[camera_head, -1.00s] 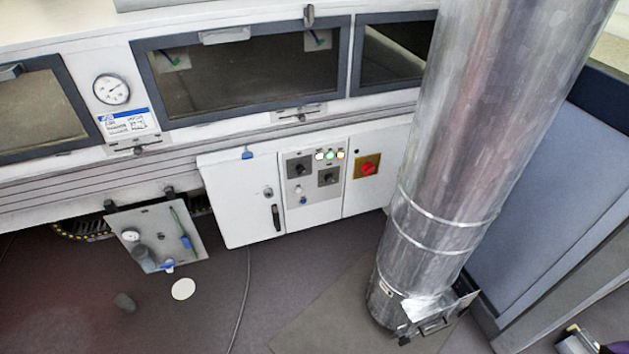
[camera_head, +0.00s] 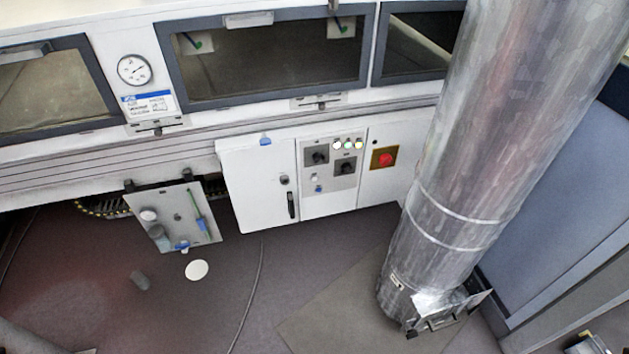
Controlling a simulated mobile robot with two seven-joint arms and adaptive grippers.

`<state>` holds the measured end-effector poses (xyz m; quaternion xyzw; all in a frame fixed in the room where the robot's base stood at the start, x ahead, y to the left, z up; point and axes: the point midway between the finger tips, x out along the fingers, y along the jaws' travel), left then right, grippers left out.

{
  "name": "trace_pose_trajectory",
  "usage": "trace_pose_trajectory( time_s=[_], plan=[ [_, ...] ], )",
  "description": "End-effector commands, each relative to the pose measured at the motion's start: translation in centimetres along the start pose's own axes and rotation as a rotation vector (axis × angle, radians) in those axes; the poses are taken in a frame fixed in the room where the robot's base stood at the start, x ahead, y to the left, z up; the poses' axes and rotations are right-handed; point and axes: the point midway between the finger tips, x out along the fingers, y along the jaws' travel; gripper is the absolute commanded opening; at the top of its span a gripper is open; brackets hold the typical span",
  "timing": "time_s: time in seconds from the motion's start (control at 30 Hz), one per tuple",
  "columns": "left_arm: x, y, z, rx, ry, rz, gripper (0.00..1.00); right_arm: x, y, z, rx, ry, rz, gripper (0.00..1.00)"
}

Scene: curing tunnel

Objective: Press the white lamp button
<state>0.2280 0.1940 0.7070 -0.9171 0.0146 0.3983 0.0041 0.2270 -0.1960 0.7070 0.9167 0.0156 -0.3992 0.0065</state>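The control panel (camera_head: 344,182) is a grey plate on the white cabinet under the tunnel. Along its top edge is a row of small lamps; the left one looks white (camera_head: 337,145), with a green one (camera_head: 348,145) beside it. Below them are two black rotary switches, one at left (camera_head: 316,155) and one at right (camera_head: 345,166). A small pale round button (camera_head: 315,177) sits lower left, above a blue one (camera_head: 318,189). It is too small to tell which white one is the lamp button. Neither gripper is recognisable in view, and nothing covers the panel.
A large metal duct (camera_head: 480,150) stands right of the cabinet. A red knob on a yellow plate (camera_head: 383,158) is right of the panel. A cable (camera_head: 247,300) crosses the mostly open floor.

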Motion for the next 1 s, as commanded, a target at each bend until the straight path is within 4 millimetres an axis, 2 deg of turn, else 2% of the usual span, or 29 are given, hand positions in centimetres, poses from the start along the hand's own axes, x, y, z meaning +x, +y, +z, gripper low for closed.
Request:
trace_pose_trajectory(
  time_s=[0.03,0.3,1.0],
  plan=[
    [0.0,-0.1,0.0,0.002,0.0,0.0,0.4,-0.1,0.0,0.2,0.001,-0.003,0.001,0.35],
    [-0.1,-0.4,0.3,0.014,-0.005,-0.001,0.4,-0.3,0.1,0.7,0.002,-0.011,0.003,0.0],
    [-0.1,0.0,0.2,-0.003,-0.004,-0.001,0.4,0.2,0.0,-0.4,-0.002,0.006,-0.001,0.0]
  ],
)
